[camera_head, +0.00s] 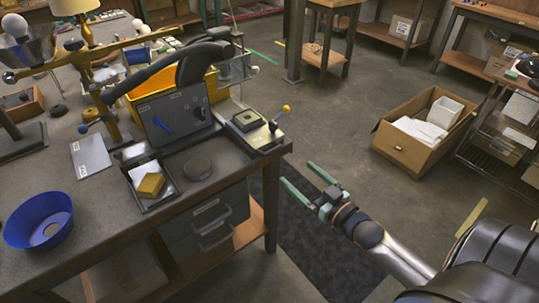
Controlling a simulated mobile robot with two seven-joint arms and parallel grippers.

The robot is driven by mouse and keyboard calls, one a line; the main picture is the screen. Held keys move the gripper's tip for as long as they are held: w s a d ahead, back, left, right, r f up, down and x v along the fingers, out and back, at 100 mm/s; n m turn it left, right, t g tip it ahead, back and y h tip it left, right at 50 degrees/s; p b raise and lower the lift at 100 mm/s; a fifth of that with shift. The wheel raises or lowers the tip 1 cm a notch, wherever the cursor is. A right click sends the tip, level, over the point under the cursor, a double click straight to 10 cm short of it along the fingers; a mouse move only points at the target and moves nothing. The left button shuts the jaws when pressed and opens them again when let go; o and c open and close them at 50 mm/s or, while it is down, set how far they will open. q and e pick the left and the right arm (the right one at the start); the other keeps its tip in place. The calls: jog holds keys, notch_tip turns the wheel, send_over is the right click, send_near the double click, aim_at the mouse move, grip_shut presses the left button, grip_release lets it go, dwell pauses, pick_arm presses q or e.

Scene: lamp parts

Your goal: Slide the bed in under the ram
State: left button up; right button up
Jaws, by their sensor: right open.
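The bed appears to be the small pale plate with a dark square block (246,120) on the table's right corner. A lever with a yellow ball knob (286,108) rises at its right side. Behind it stands a grey metal frame (236,68), with a dark curved arm (195,62) beside it. I cannot tell the ram apart clearly there; the bed looks in front of this frame. My right gripper (298,173) has two green fingers spread apart, with nothing between them. It is off the table's right edge, over the floor, below and right of the bed. My left gripper is not in view.
A black tray with a yellow sponge-like block (151,185), a dark puck (197,169) and a blue bowl (39,219) are on the table.

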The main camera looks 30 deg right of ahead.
aim_at(271, 150)
jog(key=w, duration=0.8)
jog(key=w+a, duration=0.1)
jog(key=w, duration=0.3)
jog(key=shift+w, duration=0.2)
jog(key=shift+a, duration=0.1)
grip_shut()
dwell(0.4)
